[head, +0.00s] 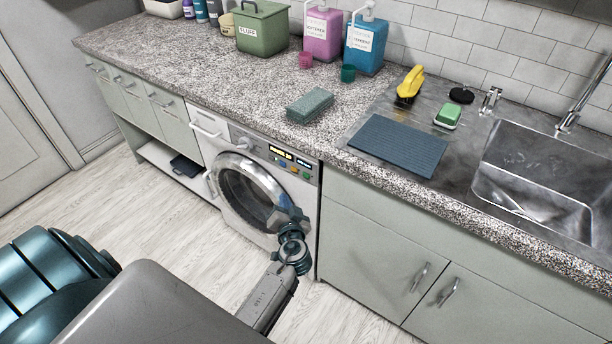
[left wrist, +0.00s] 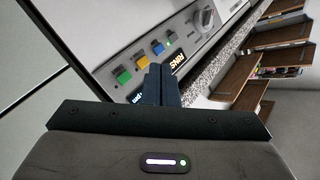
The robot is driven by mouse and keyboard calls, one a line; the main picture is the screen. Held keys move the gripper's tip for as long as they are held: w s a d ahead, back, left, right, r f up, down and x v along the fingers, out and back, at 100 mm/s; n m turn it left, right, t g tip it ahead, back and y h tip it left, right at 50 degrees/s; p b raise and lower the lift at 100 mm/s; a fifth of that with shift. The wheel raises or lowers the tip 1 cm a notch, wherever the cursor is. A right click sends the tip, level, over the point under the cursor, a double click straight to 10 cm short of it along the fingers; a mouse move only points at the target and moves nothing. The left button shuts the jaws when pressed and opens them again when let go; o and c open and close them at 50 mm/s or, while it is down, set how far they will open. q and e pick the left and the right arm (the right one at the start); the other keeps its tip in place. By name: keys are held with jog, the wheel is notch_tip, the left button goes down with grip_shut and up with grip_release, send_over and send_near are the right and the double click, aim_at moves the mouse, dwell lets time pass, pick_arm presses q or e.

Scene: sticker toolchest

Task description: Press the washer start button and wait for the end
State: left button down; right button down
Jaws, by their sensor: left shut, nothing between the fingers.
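The white washer (head: 250,188) stands under the counter with its round door shut. Its control panel (head: 275,152) has lit displays and a row of coloured buttons. In the left wrist view I see a green button (left wrist: 123,76), a yellow button (left wrist: 141,62) and a blue button (left wrist: 156,47), with a small green light, a display reading like "RINS" (left wrist: 178,62) and a knob (left wrist: 202,19). My left gripper (head: 287,214) is shut and empty, in front of the washer and below the panel in the head picture. Its fingers (left wrist: 162,84) cover part of the panel. Contact cannot be told.
The speckled counter (head: 200,62) runs above the washer. A sink (head: 535,185) is at right. Cabinets flank the washer. The floor in front is clear.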

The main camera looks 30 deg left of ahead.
aim_at(306, 175)
pick_arm(q)
jog(key=w+b, duration=0.1)
jog(key=w, duration=0.6)
jog(key=shift+w+d, duration=0.25)
jog(key=shift+w, duration=0.05)
pick_arm(e)
jog(key=shift+w+f, duration=0.45)
jog(key=shift+f, duration=0.05)
jog(key=shift+s, duration=0.3)
pick_arm(q)
jog(key=shift+b, duration=0.3)
pick_arm(e)
jog(key=shift+f, duration=0.2)
dwell(0.4)
pick_arm(q)
jog(key=shift+w+b, duration=0.35)
pick_arm(e)
jog(key=shift+f, duration=0.3)
jog(key=shift+d, duration=0.1)
